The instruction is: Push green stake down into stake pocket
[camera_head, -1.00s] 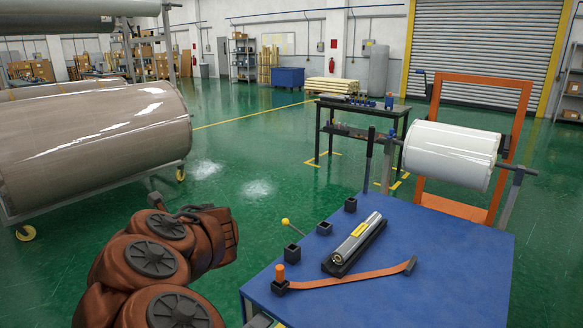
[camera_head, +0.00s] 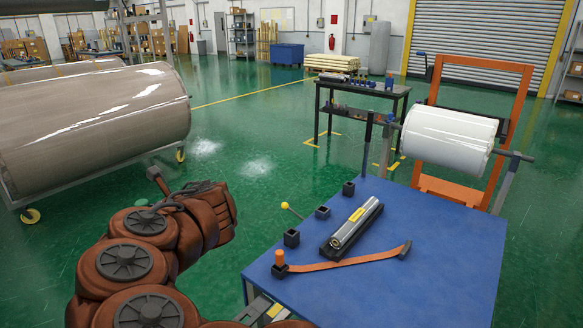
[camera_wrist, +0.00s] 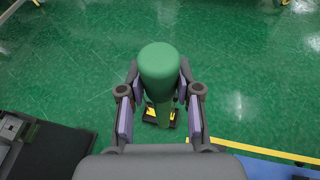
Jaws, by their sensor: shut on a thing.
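In the wrist view my gripper (camera_wrist: 160,120) is shut on a green stake (camera_wrist: 159,65), a rounded green cylinder between its two fingers. Its lower end is partly hidden. Below it shows a small black piece with yellow marks (camera_wrist: 160,117); I cannot tell whether it is a pocket or whether the stake touches it. In the head view my gripper is hidden behind my brown arm. Several black square pockets line the left side of the blue table: an empty-looking near one (camera_head: 291,238), a middle one (camera_head: 322,212) and a far one (camera_head: 348,188).
An orange stake (camera_head: 279,258) stands at the blue table's (camera_head: 440,240) front left corner, with an orange strap (camera_head: 345,263). A silver roll (camera_head: 355,226) lies in a black cradle. A large wrapped roll (camera_head: 90,115) is left.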

